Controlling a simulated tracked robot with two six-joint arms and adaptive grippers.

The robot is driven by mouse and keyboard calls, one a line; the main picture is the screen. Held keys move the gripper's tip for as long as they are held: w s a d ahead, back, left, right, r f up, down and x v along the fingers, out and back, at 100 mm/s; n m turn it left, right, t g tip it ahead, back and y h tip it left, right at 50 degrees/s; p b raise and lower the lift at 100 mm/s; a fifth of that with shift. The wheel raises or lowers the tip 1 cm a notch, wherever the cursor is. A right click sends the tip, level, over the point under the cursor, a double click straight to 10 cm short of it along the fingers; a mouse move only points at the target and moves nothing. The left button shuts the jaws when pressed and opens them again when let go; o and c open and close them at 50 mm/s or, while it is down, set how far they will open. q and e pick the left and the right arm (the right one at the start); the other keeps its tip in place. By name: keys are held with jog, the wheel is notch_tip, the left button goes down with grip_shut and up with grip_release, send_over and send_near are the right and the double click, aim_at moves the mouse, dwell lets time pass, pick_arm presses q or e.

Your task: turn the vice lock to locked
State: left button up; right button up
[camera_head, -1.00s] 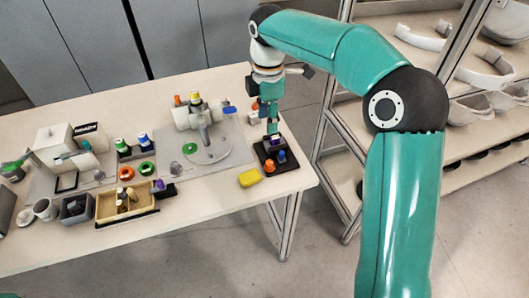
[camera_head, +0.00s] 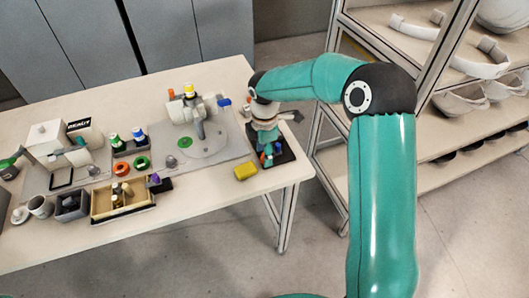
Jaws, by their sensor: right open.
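A light grey fixture (camera_head: 183,112), which looks like the vice, stands on a grey plate (camera_head: 222,152) at the back right of the table. It has yellow and orange pieces on top and a blue piece (camera_head: 224,102) at its right. I cannot tell which part is the lock or how it is set. My right gripper (camera_head: 267,152) is open and points down over the black tray (camera_head: 285,156) at the table's right end. It is right of and nearer than the vice, apart from it. It partly hides the small orange and blue pieces in the tray.
A yellow block (camera_head: 245,171) lies left of the black tray. A wooden box (camera_head: 122,198), a grey bin (camera_head: 71,206) and a white cup (camera_head: 40,206) stand at the left front. Shelves with helmet shells (camera_head: 462,104) stand right of the table.

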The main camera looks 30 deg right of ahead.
jog(key=shift+f, duration=0.3)
grip_shut()
